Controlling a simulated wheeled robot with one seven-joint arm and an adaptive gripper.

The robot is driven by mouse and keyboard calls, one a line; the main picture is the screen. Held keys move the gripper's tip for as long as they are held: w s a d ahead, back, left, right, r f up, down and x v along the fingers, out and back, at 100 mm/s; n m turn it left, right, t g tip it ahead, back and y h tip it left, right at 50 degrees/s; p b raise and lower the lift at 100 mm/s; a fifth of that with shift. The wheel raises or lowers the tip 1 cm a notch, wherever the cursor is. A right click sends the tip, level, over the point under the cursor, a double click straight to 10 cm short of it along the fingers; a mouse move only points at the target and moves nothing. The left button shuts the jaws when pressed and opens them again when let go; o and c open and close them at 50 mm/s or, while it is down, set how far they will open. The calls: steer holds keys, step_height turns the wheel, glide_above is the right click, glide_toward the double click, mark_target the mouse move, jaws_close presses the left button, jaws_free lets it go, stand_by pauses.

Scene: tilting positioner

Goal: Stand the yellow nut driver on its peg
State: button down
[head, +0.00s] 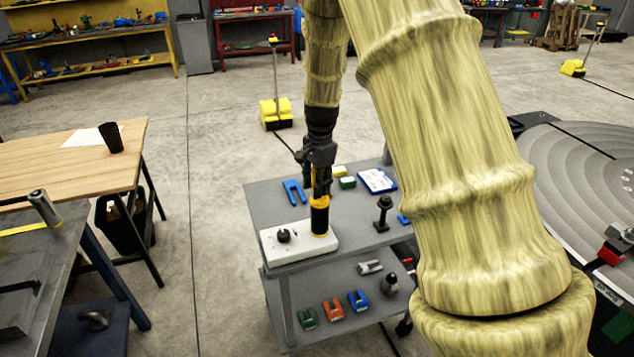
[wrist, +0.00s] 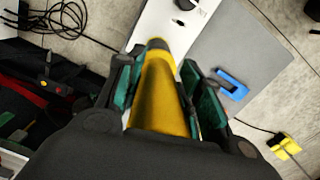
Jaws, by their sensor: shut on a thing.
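The yellow nut driver (wrist: 160,95) is between the green-padded fingers of my gripper (wrist: 158,75) in the wrist view. In the head view, my gripper (head: 320,165) points down over the white peg block (head: 290,250). The driver's yellow and black part (head: 319,212) shows below the fingers, upright at the block's right end. Its lower end appears to meet the block, but I cannot tell whether it is around a peg. A black knob-like piece (head: 284,236) stands on the block's left part.
The grey cart top (head: 262,208) carries a blue forked piece (head: 294,191), a green and white block (head: 347,182), a blue-white box (head: 377,181) and a black stand (head: 382,213). Clamps lie on the lower shelf (head: 290,340). A wooden table (head: 60,165) stands left.

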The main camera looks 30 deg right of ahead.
steer(key=c, duration=0.9)
jaws_free()
steer(key=o, duration=0.5)
steer(key=shift+r, duration=0.15)
steer(key=shift+r+p, duration=2.95)
steer(key=shift+r, duration=0.45)
steer(key=shift+d, duration=0.15)
